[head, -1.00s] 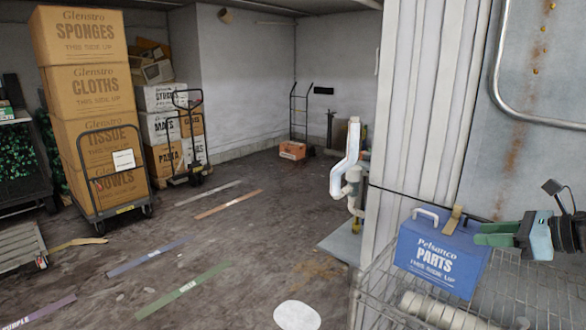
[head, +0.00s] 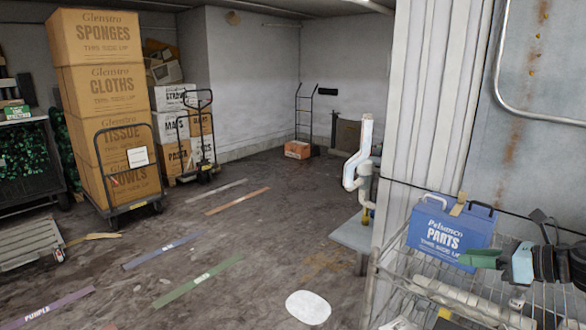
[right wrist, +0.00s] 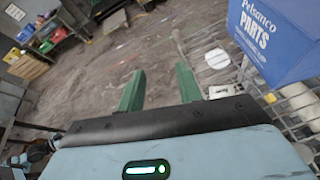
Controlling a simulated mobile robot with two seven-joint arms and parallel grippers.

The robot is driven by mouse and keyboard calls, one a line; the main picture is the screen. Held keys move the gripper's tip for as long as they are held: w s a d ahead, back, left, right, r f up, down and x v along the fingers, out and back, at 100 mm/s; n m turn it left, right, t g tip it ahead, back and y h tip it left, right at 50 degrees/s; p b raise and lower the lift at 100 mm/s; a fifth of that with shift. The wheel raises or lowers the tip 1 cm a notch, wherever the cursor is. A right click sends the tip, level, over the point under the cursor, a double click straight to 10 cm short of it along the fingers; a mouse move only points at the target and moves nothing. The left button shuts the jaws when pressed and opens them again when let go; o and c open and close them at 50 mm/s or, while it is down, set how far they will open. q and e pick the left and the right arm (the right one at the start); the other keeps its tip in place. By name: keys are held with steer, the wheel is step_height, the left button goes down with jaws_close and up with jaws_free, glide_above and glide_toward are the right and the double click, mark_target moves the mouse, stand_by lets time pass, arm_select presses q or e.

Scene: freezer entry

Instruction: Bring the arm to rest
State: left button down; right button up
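My right gripper (head: 480,258) is at the right of the head view, just in front of the lower right part of a blue box marked "PARTS" (head: 440,235). In the right wrist view its two green fingers (right wrist: 158,85) are spread apart with nothing between them. The blue box stands at the upper right of that view (right wrist: 280,35), beside the fingers and not between them. The box sits on a wire rack (head: 400,262). My left gripper is not in view.
A white pipe (head: 358,165) stands beside the ribbed wall (head: 430,110). Stacked cartons (head: 105,100) on a cart and a hand truck (head: 197,140) stand at the back left. An orange box (head: 297,149) lies farther back. The middle floor, with coloured strips, is open.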

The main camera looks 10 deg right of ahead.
steer(key=s+a+f+m+t+h, duration=0.1)
steer(key=s+a+f+m, duration=0.25)
steer(key=f+m, duration=0.4)
steer(key=s+a+f+m, duration=0.2)
steer(key=a+f+m, duration=0.3)
steer(key=f, duration=0.5)
steer(key=s+a+f+m+t+h, duration=0.1)
steer(key=s+a+f+m, duration=0.2)
steer(key=a+f+m, duration=0.35)
steer(key=s+a+f+m+g+h, duration=0.1)
steer(key=s+a+f+m+g, duration=0.1)
steer(key=s+a+f+m, duration=0.3)
steer(key=s+a+f+m+g+h, duration=0.2)
steer(key=s+a+f+m, duration=0.4)
steer(key=s+f+m, duration=0.4)
steer(key=s+m, duration=0.4)
steer(key=shift+s+a, duration=0.15)
steer(key=shift+a, duration=0.1)
steer(key=shift+f, duration=0.1)
steer(key=shift+c, duration=0.4)
